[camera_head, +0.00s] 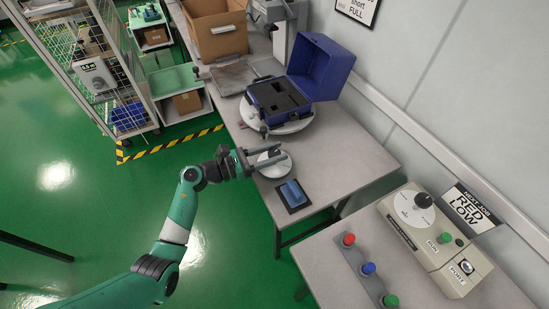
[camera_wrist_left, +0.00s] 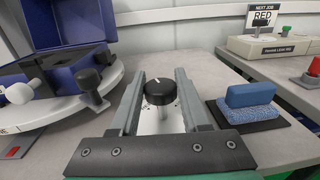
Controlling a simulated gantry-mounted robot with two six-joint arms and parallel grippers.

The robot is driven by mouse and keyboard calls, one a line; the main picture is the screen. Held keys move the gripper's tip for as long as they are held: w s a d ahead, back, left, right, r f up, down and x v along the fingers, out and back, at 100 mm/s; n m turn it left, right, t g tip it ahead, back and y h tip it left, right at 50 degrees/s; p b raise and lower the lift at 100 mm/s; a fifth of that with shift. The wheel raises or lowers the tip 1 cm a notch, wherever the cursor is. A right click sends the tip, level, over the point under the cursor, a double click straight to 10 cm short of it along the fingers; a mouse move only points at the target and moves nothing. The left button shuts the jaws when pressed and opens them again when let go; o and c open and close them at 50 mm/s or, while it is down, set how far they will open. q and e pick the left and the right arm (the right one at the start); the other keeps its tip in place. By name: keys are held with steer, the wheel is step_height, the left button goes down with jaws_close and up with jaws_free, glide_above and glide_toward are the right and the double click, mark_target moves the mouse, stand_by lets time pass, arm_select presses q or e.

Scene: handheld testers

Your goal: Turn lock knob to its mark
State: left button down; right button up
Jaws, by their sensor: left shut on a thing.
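The lock knob (camera_wrist_left: 160,91) is round and black, with a short white line on its top. The line points away from my gripper and slightly left in the left wrist view. Under the knob lies a pale round plate (camera_head: 277,165) on the grey bench; its markings are mostly hidden. My left gripper (camera_head: 270,156) has its two fingers on either side of the knob and is shut on it. In the left wrist view the fingers (camera_wrist_left: 157,95) reach just past the knob. My right gripper is not in view.
A blue sponge (camera_head: 293,192) lies on a dark pad right beside the gripper. An open blue case (camera_head: 276,98) stands on a round turntable behind, with another black knob (camera_wrist_left: 88,79) at its edge. A control box (camera_head: 430,240) and coloured buttons (camera_head: 369,268) occupy the right bench.

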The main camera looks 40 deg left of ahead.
arm_select(q)
steer(key=m+h+b, duration=0.1)
steer(key=m+g+h+b, duration=0.1)
steer(key=g+h+b, duration=0.1)
steer(key=shift+a+f+m+h, duration=0.1)
steer(key=shift+f+m+h, duration=0.15)
steer(key=shift+m+h, duration=0.15)
steer(key=shift+r+m+g+h+b, duration=0.25)
steer(key=shift+m+g+h+b, duration=0.4)
steer(key=shift+m+g+h, duration=0.45)
steer(key=shift+g+h, duration=0.4)
steer(key=shift+m+g+h, duration=0.6)
steer(key=shift+m+g, duration=0.3)
steer(key=shift+c, duration=2)
jaws_free()
